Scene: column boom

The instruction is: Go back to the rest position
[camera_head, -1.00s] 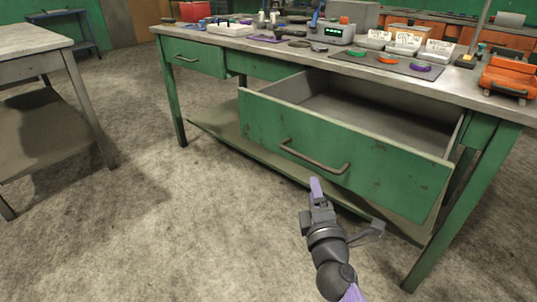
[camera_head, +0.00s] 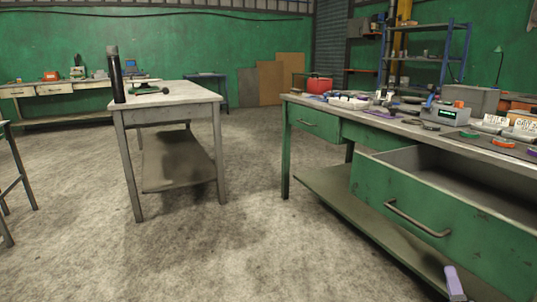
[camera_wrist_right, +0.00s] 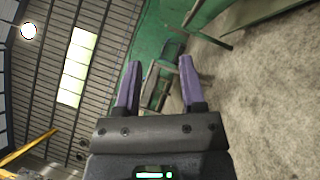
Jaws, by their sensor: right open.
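My right gripper (camera_wrist_right: 157,85) is open and empty in the right wrist view, its two purple fingers apart with nothing between them. In the head view only a purple fingertip of the right gripper (camera_head: 454,282) shows, at the bottom right, in front of the green drawer (camera_head: 450,215). The drawer of the green workbench (camera_head: 365,135) stands pulled out, and the gripper is clear of its handle (camera_head: 417,220). My left gripper is not in view.
A grey table (camera_head: 165,96) stands left of the workbench, with open floor (camera_head: 250,235) between them. A blue shelf rack (camera_head: 425,55) stands behind. Another bench (camera_head: 65,87) is at the far left.

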